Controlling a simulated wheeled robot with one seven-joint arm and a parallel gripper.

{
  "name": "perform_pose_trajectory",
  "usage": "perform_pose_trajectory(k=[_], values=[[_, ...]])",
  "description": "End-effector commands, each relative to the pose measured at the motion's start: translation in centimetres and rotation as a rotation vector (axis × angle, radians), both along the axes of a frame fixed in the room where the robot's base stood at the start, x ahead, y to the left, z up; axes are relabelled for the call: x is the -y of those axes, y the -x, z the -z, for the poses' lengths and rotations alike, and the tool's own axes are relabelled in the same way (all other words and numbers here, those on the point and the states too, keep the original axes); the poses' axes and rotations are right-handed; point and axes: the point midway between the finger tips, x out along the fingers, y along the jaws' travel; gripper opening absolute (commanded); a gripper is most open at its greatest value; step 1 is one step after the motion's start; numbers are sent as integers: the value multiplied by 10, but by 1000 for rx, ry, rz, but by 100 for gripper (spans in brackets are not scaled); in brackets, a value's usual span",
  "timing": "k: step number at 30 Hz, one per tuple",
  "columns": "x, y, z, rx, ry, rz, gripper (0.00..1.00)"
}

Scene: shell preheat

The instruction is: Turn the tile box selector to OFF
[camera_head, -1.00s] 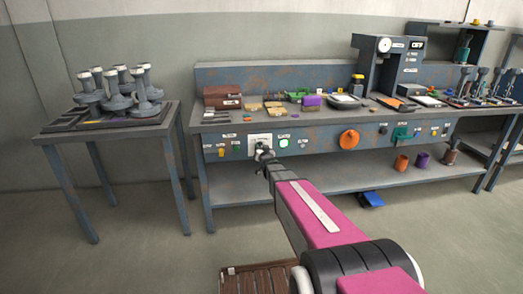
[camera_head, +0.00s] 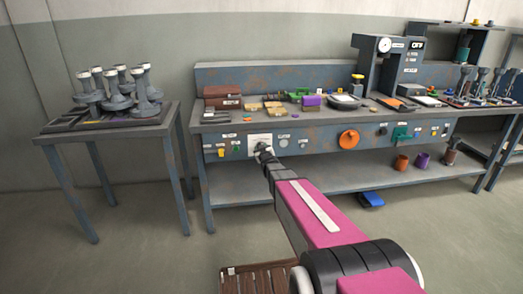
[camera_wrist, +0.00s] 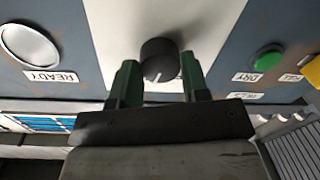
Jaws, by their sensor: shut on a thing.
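The selector is a black round knob (camera_wrist: 159,60) with a white pointer line, on a white plate (camera_wrist: 203,28). In the wrist view the line points towards the bottom of the picture. No position marks can be read around the knob. My gripper (camera_wrist: 154,88) has its two green fingers on either side of the knob and is shut on it. In the head view my gripper (camera_head: 263,153) is at the plate (camera_head: 260,138) on the bench front and hides the knob. The lamp marked READY (camera_wrist: 30,44) is grey and unlit.
A green button (camera_wrist: 267,59) and a yellow button (camera_wrist: 312,71) are beside the plate. The bench (camera_head: 330,170) carries several boxes and tools on top. A side table (camera_head: 150,122) with several grey pedestals stands left. A wooden pallet (camera_head: 258,280) lies on the floor.

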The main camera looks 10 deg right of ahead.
Motion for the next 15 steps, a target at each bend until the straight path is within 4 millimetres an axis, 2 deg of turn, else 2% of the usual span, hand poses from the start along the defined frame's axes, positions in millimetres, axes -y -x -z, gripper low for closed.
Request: perform_pose_trajectory(k=[15], values=[[-1,0,-1,1,489,0,18]])
